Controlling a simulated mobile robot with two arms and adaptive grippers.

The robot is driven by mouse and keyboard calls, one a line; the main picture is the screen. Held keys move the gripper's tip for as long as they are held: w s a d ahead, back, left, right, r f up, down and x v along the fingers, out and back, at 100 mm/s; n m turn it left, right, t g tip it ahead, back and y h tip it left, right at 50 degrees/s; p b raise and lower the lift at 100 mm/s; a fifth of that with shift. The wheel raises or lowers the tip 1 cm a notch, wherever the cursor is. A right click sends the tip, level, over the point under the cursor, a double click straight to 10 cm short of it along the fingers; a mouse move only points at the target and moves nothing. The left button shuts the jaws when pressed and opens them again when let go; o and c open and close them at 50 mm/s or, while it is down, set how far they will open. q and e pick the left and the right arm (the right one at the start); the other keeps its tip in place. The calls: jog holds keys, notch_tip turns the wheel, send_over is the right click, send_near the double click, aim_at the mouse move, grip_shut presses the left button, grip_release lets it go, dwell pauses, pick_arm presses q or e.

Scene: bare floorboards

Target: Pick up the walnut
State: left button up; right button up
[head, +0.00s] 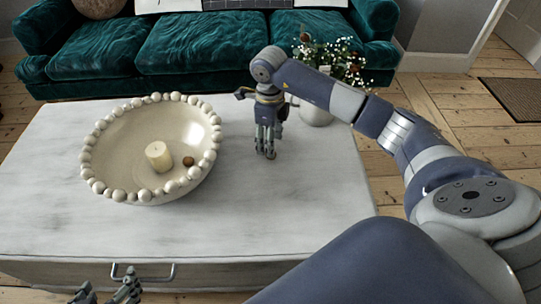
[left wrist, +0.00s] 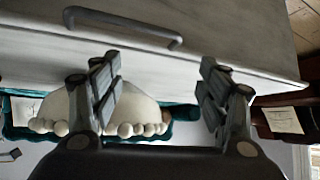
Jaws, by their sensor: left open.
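The walnut (head: 188,161) is a small brown ball lying inside a wide cream bowl (head: 132,135) with a beaded rim, right of a cream candle (head: 158,155). My left gripper (head: 105,290) is at the bottom left of the head view, in front of the table near the drawer handle, well short of the bowl. In the left wrist view its two fingers (left wrist: 162,88) stand wide apart with nothing between them; part of the bowl (left wrist: 135,105) shows beyond, and the walnut does not show. My right gripper (head: 266,142) points down over the table, right of the bowl; its fingers look close together.
The bowl stands on a pale table (head: 270,215) with a metal drawer handle (head: 143,274) at its front; the handle also shows in the left wrist view (left wrist: 120,25). A white vase of flowers (head: 316,112) stands behind my right arm. A green sofa (head: 200,45) is behind.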

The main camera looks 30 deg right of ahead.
jog(key=f, duration=0.1)
jog(key=f+b, duration=0.1)
jog(key=f, duration=0.3)
jog(key=shift+s+d+b, duration=0.15)
jog(key=shift+d+b, duration=0.15)
jog(key=shift+f, duration=0.15)
pick_arm(q)
jog(key=w+d+r+t+h, duration=0.1)
jog(key=w+d+r+t, duration=0.1)
jog(key=w+r+t, duration=0.2)
notch_tip(320, 180, up, 3)
jog(key=shift+w+d+f+t, duration=0.15)
jog(key=shift+w+t, duration=0.15)
jog(key=shift+w, duration=0.35)
pick_arm(e)
jog(key=c, duration=0.8)
